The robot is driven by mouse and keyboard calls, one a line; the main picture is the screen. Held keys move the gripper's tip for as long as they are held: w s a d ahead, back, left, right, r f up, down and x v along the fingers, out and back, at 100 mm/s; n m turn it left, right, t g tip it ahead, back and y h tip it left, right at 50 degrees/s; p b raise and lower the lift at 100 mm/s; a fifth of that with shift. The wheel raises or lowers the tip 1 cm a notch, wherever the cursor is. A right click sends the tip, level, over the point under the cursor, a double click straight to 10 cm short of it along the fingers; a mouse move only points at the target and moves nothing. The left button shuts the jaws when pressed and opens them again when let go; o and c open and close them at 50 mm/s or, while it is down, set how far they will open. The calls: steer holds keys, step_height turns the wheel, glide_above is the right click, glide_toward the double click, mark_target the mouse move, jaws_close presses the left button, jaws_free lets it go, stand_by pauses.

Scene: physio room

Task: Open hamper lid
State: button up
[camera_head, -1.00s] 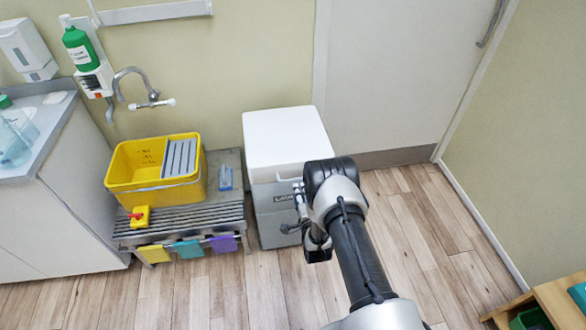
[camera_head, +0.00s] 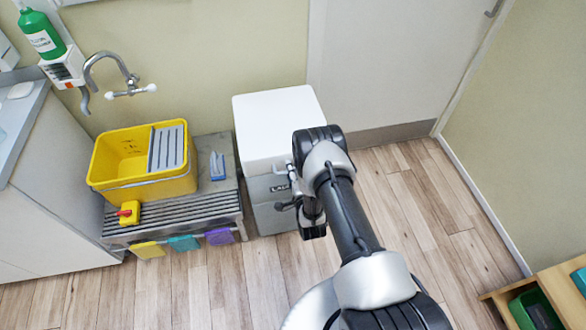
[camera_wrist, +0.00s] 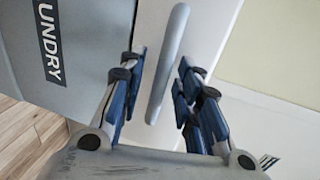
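The hamper (camera_head: 268,215) is a grey box with a dark label on its front, and its white lid (camera_head: 272,120) is closed. In the wrist view the label ends in "UNDRY" on the grey body (camera_wrist: 75,85), beside the white lid face (camera_wrist: 205,35). A grey bar handle (camera_wrist: 168,65) stands out from the lid. My gripper (camera_wrist: 160,85) is open, with its blue-padded fingers on either side of the handle. Gaps show between the pads and the bar. In the head view my wrist and arm hide part of the hamper front and right side.
A yellow bucket (camera_head: 120,157) stands on a slatted metal rack (camera_head: 175,224) just left of the hamper. A white door (camera_head: 385,60) is behind it. A wooden shelf (camera_head: 553,282) stands at the lower right. The floor right of my arm is clear.

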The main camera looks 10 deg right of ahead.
steer(key=shift+c, duration=0.3)
jaws_close()
stand_by(0.4)
